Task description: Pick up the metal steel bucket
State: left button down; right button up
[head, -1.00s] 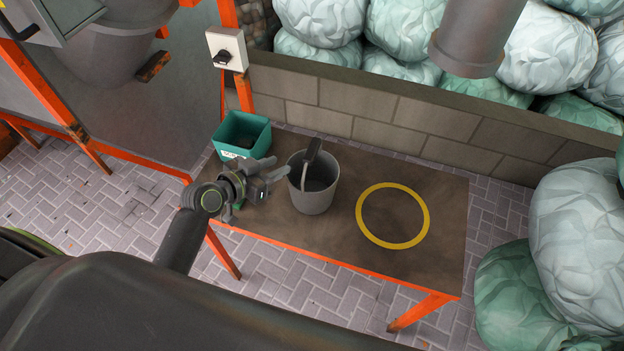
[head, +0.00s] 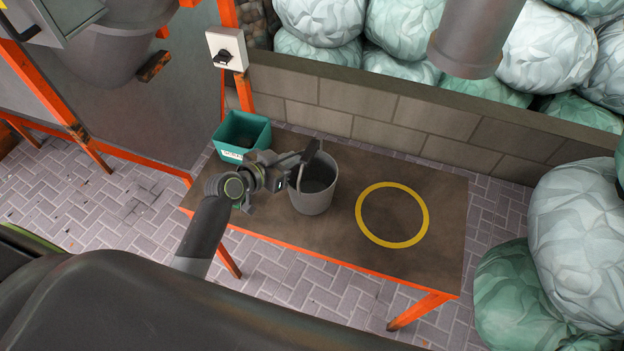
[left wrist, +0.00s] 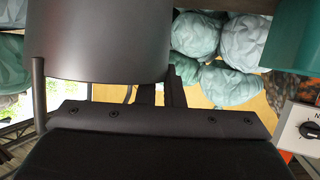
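The grey metal bucket (head: 316,196) stands upright on the brown table. Its handle, with a black grip (head: 310,151), is raised above the rim. In the left wrist view the bucket (left wrist: 98,40) fills the upper left, close to the gripper. My left gripper (head: 290,168) is at the bucket's left rim, near the handle. Its fingers look apart, but the handle and bucket overlap them, so contact cannot be told. My right gripper is not in view.
A green bin (head: 241,134) stands on the table close behind my left gripper. A yellow ring (head: 392,242) marks clear tabletop right of the bucket. A block wall (head: 350,112) runs behind the table (head: 445,215). A grey cylinder (head: 478,38) hangs at the upper right.

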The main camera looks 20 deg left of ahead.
pick_arm(q)
jog(key=shift+s+f, duration=0.2)
jog(key=shift+f, duration=0.2)
dwell(0.8)
jog(key=shift+r, duration=0.1)
